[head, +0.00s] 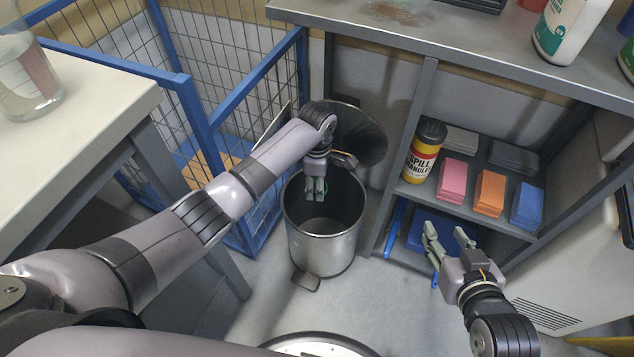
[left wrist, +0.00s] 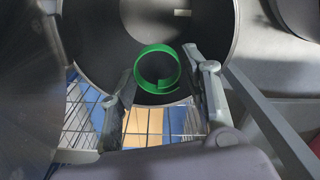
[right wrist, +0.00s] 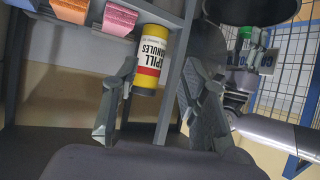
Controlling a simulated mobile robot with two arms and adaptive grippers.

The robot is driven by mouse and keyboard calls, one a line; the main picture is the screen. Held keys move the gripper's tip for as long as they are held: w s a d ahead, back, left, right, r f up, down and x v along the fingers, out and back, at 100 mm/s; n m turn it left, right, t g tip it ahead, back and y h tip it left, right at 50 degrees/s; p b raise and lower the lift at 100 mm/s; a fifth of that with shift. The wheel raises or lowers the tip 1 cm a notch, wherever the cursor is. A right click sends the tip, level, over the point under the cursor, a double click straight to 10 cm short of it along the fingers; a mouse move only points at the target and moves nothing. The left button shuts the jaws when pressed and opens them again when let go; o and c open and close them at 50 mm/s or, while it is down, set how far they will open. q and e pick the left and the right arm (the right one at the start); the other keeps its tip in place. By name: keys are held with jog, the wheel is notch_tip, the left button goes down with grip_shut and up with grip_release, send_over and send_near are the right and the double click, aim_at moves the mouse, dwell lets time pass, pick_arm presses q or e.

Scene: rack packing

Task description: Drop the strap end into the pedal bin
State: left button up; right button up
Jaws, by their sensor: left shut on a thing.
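The pedal bin (head: 325,252) is a grey metal cylinder standing on the floor, with its dark lid (head: 360,137) raised at the back. My left gripper (head: 315,190) points down over the bin's open mouth. It is shut on the strap end (left wrist: 158,68), a curled green band that shows as a ring between the fingers in the left wrist view. The green also shows small in the right wrist view (right wrist: 245,32). My right gripper (head: 445,235) is open and empty, in front of the shelf unit, to the right of the bin.
A blue-framed wire cage (head: 195,100) stands left of the bin. The shelf unit (head: 395,215) on the right holds a yellow spill granules canister (head: 423,152) and pink, orange and blue blocks (head: 490,193). A table (head: 95,115) with a beaker is at the left.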

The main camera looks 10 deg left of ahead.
pick_arm(q)
jog(key=shift+f, duration=0.1)
pick_arm(e)
jog(key=shift+w+a+r+t, duration=0.15)
jog(key=shift+w+r+t, duration=0.15)
jog(key=shift+w+r, duration=0.1)
jog(key=shift+s, duration=0.1)
pick_arm(q)
jog(key=o, duration=0.8)
notch_tip(320, 180, up, 12)
dwell(0.5)
